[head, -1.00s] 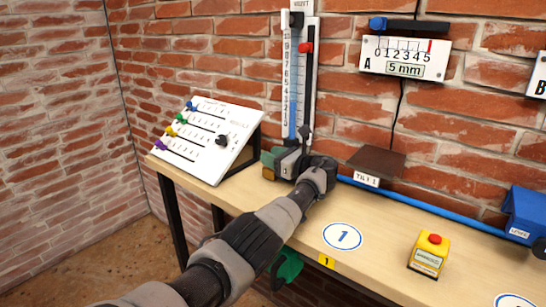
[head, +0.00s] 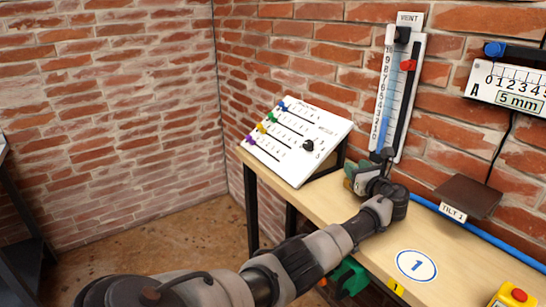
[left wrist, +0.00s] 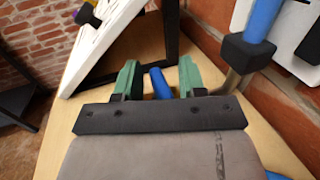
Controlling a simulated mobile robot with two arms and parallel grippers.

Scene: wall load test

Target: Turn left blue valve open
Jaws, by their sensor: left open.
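My left gripper (head: 357,178) is at the back of the table, below the tall scale on the wall. Its two green fingers show apart in the left wrist view (left wrist: 160,80). A short blue cylinder, apparently the valve handle (left wrist: 160,86), stands between them. It is not clear whether either finger touches it. In the head view the gripper and arm hide this handle. The tall scale (head: 397,95), labelled VENT on top, has a blue column, a red marker and a black lower fitting (left wrist: 247,53).
A sloped white panel (head: 322,122) with coloured sliders stands left of the gripper. A dark tilt plate (head: 468,196) is to the right, with a blue hose (head: 508,243) along the wall. A yellow box with a red button (head: 518,297) is at bottom right. The tabletop around the "1" disc (head: 416,265) is clear.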

